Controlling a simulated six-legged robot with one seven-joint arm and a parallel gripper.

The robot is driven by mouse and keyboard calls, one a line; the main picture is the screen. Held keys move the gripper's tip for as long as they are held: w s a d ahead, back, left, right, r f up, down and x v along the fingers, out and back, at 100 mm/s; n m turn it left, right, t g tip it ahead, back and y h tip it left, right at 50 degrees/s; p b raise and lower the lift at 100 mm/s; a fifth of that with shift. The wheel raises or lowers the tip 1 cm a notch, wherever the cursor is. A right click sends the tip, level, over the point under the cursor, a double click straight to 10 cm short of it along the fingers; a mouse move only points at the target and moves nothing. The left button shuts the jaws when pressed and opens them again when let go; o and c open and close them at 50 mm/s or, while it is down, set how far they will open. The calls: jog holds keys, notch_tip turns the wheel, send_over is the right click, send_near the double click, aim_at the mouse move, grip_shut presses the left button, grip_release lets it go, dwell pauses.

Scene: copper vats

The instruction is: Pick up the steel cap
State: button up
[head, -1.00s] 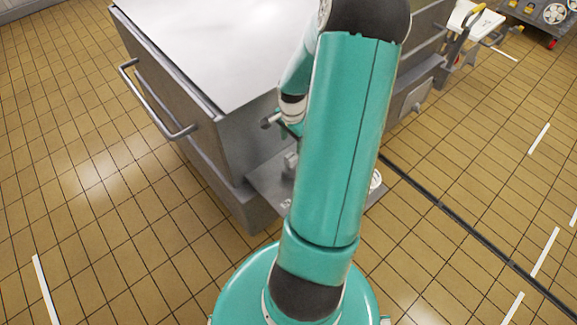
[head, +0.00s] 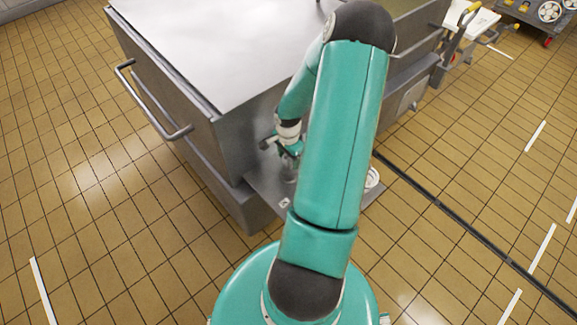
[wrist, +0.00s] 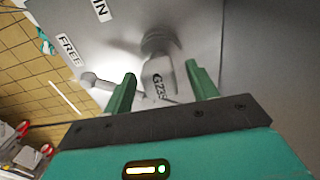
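A steel-grey piece marked with dark lettering, roughly "G23", shows between my fingers in the wrist view (wrist: 158,84). It looks to be the steel cap, though its full shape is hard to make out. In the head view a small grey upright piece (head: 288,174) stands on the steel shelf (head: 262,182), just below my gripper (head: 290,150). My gripper's two green fingers (wrist: 159,76) are apart, one on each side of the marked piece, with gaps visible. Whether the fingertips reach down around it I cannot tell.
A round knob on a short bar (wrist: 92,80) lies left of the fingers. A large steel vat (head: 215,60) with a side handle (head: 150,105) stands behind. A white round item (head: 372,178) sits at the shelf's right.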

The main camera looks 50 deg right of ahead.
jog(key=c, duration=1.1)
jog(key=shift+o, duration=0.2)
jog(key=shift+r, duration=0.15)
notch_tip(320, 180, up, 10)
jog(key=shift+f, duration=0.15)
notch_tip(320, 180, up, 6)
jog(key=shift+r, duration=0.25)
dwell(0.7)
